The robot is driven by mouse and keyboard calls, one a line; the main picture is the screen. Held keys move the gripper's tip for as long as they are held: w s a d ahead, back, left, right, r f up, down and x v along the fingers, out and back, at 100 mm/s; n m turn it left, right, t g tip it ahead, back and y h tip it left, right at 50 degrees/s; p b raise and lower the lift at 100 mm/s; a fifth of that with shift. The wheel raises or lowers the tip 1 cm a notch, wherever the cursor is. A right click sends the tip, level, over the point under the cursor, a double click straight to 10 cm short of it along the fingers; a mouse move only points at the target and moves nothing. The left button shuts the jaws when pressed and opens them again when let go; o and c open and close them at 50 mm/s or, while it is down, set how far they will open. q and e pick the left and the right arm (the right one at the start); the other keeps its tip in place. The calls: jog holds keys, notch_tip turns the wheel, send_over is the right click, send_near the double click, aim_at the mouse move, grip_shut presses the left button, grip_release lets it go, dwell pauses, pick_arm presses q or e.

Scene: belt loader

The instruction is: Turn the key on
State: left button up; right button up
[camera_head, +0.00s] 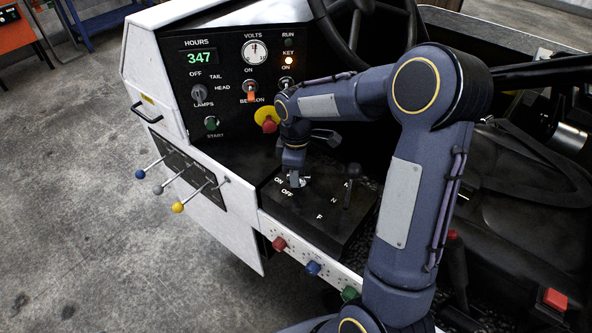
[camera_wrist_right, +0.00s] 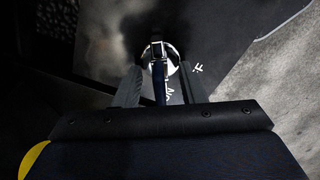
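The key switch (camera_head: 299,182), a round silver fitting, sits on the black console beside the white words ON and OFF. My right gripper (camera_head: 294,178) is over it, pointing down, and hides most of it. In the right wrist view, the silver ring and a narrow upright key (camera_wrist_right: 158,68) stand between the two fingers of the right gripper (camera_wrist_right: 160,90). The fingers are apart, with a gap on each side of the key. I cannot tell exactly which mark the key points to. My left gripper is not in view.
A black lever (camera_head: 350,186) stands just right of the gripper, by the N and F marks. The red knob on yellow (camera_head: 268,121) is close behind. The steering wheel (camera_head: 360,40) is at the back. Coloured-ball levers (camera_head: 178,207) and knobs (camera_head: 313,268) line the front side.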

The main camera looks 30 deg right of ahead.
notch_tip(320, 180, up, 7)
jog(key=shift+r, duration=0.4)
dwell(0.5)
jog(key=shift+s+r, duration=0.15)
jog(key=shift+s, duration=0.05)
jog(key=s+a+m+t+y, duration=0.2)
jog(key=s+m, duration=0.4)
jog(key=s, duration=0.5)
jog(key=s+a+r+m+t+y, duration=0.1)
jog(key=s+a+m+t, duration=0.2)
jog(key=s, duration=0.8)
jog(key=a+m, duration=0.2)
jog(key=m, duration=0.1)
jog(key=shift+s+a+r+t+y, duration=0.2)
jog(key=shift+s+r+t+y, duration=0.1)
jog(key=shift+y, duration=0.1)
